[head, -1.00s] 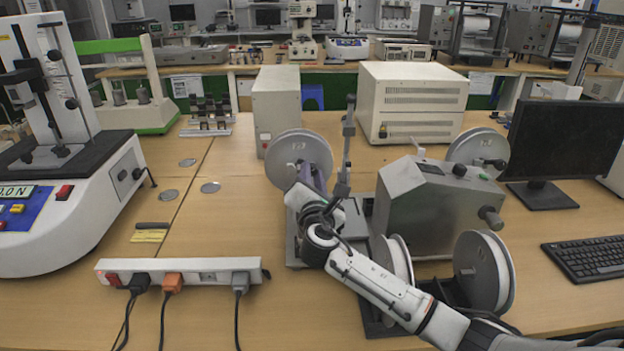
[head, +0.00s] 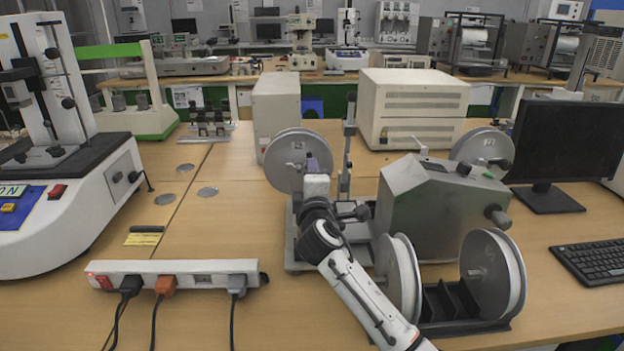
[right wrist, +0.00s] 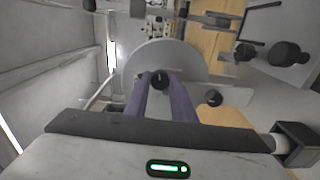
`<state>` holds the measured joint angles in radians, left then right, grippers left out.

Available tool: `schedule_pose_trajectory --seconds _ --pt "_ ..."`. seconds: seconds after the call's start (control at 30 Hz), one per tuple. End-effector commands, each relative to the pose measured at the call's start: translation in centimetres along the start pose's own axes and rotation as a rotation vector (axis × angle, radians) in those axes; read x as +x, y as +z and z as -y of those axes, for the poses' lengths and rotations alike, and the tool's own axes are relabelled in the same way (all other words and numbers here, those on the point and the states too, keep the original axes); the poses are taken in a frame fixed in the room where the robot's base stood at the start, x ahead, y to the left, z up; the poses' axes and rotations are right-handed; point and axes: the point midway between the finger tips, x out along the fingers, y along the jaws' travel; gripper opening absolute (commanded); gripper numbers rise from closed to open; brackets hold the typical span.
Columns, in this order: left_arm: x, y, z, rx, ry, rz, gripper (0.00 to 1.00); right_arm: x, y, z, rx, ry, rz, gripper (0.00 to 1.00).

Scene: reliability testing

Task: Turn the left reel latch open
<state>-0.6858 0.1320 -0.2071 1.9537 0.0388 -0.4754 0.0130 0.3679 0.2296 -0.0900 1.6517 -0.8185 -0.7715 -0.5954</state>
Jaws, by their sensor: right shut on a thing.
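The left reel (head: 284,165) is a grey disc standing upright on a metal stand at the back left of the reel machine (head: 430,205). In the right wrist view the reel (right wrist: 190,62) fills the middle, with a small black latch knob (right wrist: 160,78) at its hub. My right gripper (right wrist: 158,84) has its two purple fingers on either side of this knob, shut on it. In the head view my right gripper (head: 316,163) is in front of the reel; its fingertips and the latch are mostly hidden there. My left gripper is not in view.
Two more reels (head: 400,275) (head: 493,275) stand at the front of the machine, close to my right arm. A thin upright post (head: 347,150) rises just right of my gripper. A power strip (head: 180,272) lies on the clear table to the left.

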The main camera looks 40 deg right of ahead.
Motion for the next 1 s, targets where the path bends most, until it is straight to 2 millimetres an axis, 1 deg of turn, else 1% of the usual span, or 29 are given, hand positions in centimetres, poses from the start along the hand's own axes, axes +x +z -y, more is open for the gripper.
schedule_pose_trajectory --seconds 0.03,0.13,0.33,0.53,0.9,0.93,1.0 --pt "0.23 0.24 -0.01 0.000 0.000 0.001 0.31 -0.04 -0.03 0.27 0.032 -0.002 0.000 0.01" --pt "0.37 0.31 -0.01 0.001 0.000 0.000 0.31 -0.03 0.00 0.24 0.084 -0.003 0.001 0.01" --pt "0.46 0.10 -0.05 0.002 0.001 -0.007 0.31 -0.02 -0.01 0.19 0.150 -0.003 0.000 0.01" --pt "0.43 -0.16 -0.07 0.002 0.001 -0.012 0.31 -0.01 -0.01 0.14 0.176 -0.003 0.000 0.01" --pt "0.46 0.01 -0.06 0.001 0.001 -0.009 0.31 -0.02 -0.02 0.13 0.179 -0.003 0.000 0.01" --pt "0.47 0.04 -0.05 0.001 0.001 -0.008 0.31 -0.02 -0.02 0.13 0.179 -0.003 0.000 0.26" --pt "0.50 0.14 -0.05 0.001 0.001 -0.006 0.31 -0.02 -0.02 0.12 0.179 -0.003 0.000 0.38"
